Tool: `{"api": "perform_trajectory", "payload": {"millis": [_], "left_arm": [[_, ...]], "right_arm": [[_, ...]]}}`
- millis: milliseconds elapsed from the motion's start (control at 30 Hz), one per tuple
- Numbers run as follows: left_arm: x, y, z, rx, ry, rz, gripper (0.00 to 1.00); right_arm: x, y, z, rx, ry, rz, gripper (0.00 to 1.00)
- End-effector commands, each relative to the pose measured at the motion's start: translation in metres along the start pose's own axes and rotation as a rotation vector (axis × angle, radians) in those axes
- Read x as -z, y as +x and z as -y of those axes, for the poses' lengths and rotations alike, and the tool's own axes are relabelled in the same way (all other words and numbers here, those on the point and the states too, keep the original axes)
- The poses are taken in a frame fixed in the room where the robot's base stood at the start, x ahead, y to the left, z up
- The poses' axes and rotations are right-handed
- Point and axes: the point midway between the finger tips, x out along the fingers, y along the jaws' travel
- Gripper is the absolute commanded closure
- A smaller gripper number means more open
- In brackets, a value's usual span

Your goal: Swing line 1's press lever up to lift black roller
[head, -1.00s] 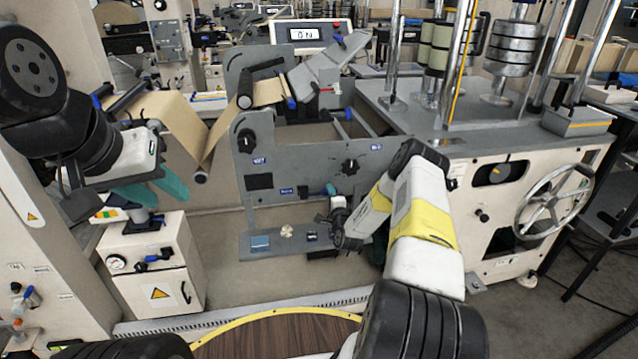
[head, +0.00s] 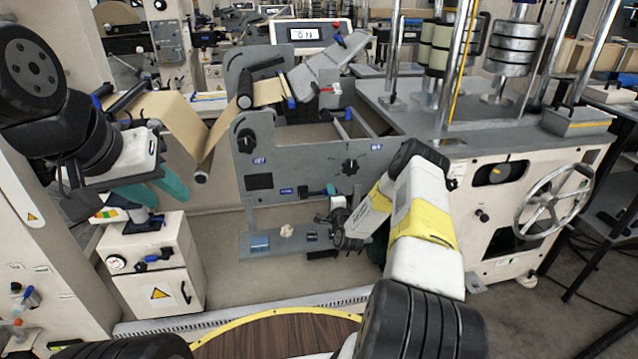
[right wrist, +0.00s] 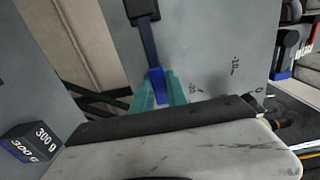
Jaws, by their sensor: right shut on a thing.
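My right gripper (right wrist: 158,92) is shut on the blue grip of a dark lever (right wrist: 148,40); its teal fingers lie on both sides of that grip in the right wrist view. In the head view this gripper (head: 328,190) is small and partly hidden by its own wrist, low on the grey machine plate (head: 290,160). A black roller (head: 245,88) stands at the plate's upper left, beside the brown paper web (head: 270,92). Whether it touches the paper is unclear. My left gripper (head: 152,190) is open and empty over the white cabinet.
The white cabinet (head: 160,265) with a gauge stands at the left. A grey shelf (head: 270,247) carries small items below the plate. A machine with a handwheel (head: 553,200) stands right. A 300 g block (right wrist: 32,142) is close by in the wrist view.

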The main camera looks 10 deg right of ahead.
Motion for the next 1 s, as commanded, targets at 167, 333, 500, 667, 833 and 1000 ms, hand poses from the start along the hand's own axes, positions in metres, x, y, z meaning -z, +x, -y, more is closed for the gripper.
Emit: {"api": "perform_trajectory", "payload": {"millis": [167, 333, 500, 667, 833, 1000], "left_arm": [[0.000, 0.000, 0.000, 0.000, 0.000, 0.000, 0.62], [0.000, 0.000, 0.000, 0.000, 0.000, 0.000, 0.62], [0.000, 0.000, 0.000, 0.000, 0.000, 0.000, 0.62], [0.000, 0.000, 0.000, 0.000, 0.000, 0.000, 0.62], [0.000, 0.000, 0.000, 0.000, 0.000, 0.000, 0.62], [0.000, 0.000, 0.000, 0.000, 0.000, 0.000, 0.62]], "right_arm": [[0.000, -0.001, 0.002, -0.002, -0.028, 0.001, 1.00], [-0.001, -0.001, 0.009, -0.002, -0.103, 0.001, 1.00], [-0.004, -0.001, 0.022, -0.001, -0.228, 0.003, 1.00], [-0.008, 0.000, 0.036, 0.000, -0.377, 0.004, 1.00], [-0.015, 0.000, 0.050, 0.000, -0.538, 0.004, 1.00], [-0.025, 0.000, 0.063, 0.001, -0.700, 0.003, 1.00]]}}
